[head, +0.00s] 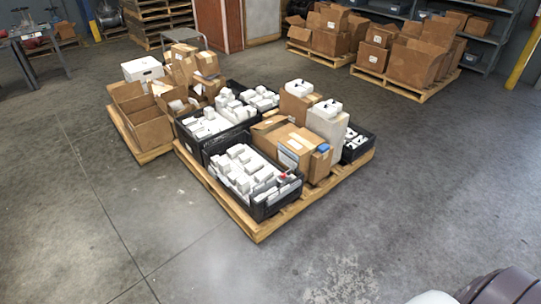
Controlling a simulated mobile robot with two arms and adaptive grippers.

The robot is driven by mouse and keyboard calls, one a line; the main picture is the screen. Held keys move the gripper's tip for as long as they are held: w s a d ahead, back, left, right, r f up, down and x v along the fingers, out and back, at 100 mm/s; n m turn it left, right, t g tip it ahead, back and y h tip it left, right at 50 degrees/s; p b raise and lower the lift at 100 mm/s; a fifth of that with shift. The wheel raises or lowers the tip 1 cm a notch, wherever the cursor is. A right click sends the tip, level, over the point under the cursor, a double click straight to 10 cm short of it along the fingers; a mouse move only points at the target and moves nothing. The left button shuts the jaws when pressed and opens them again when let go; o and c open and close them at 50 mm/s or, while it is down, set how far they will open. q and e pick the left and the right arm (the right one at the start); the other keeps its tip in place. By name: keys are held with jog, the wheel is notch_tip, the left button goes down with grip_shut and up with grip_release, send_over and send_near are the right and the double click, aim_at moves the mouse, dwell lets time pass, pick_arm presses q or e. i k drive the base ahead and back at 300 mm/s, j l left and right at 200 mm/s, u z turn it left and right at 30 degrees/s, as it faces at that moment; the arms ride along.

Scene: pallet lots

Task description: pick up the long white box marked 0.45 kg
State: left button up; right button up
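No 0.45 kg mark can be read in the head view, so I cannot tell which white box is the long one. Many small white boxes (243,168) fill a black crate (262,213) at the front of the near pallet (262,232). More white boxes (207,124) lie in black crates behind it. A tall pale box (327,124) stands upright at the pallet's right, with a smaller white box on top. A white lidded box (142,70) sits on the pallet to the left. Neither of my grippers is in view.
Brown cartons (295,146) stand among the crates. An open carton (142,115) is on the left pallet (147,153). Loaded pallets (399,85) and shelves stand at the back right, a table (36,35) at the back left. The concrete floor in front is clear.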

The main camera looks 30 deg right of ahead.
aim_at(232, 153)
jog(key=i+z, duration=0.45)
jog(key=i+j+z, duration=0.45)
jog(key=i, duration=0.15)
jog(key=l, duration=0.1)
